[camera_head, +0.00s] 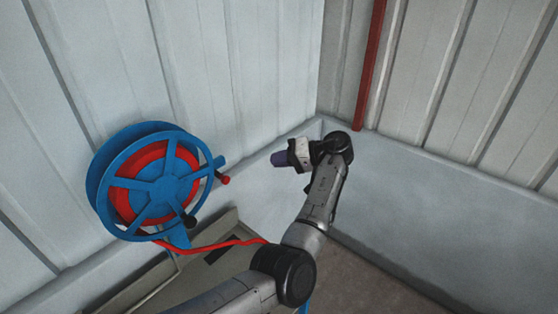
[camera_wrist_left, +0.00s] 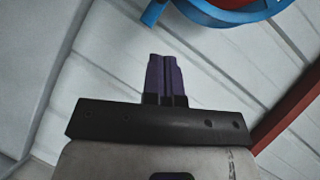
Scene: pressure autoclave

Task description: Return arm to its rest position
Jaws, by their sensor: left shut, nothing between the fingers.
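My left arm comes in from the bottom and bends upward in the head view. Its left gripper (camera_head: 279,159) points left, toward the blue hose reel, and is apart from it. In the left wrist view the purple fingers of my left gripper (camera_wrist_left: 164,76) are together with nothing between them. My right gripper is in neither view.
A blue and red hose reel (camera_head: 155,183) is on the left wall, with a red hose (camera_head: 215,246) running from it. A red pipe (camera_head: 370,65) runs up the wall near the corner. Pale panelled walls enclose the corner. Bare floor (camera_head: 365,285) shows at lower right.

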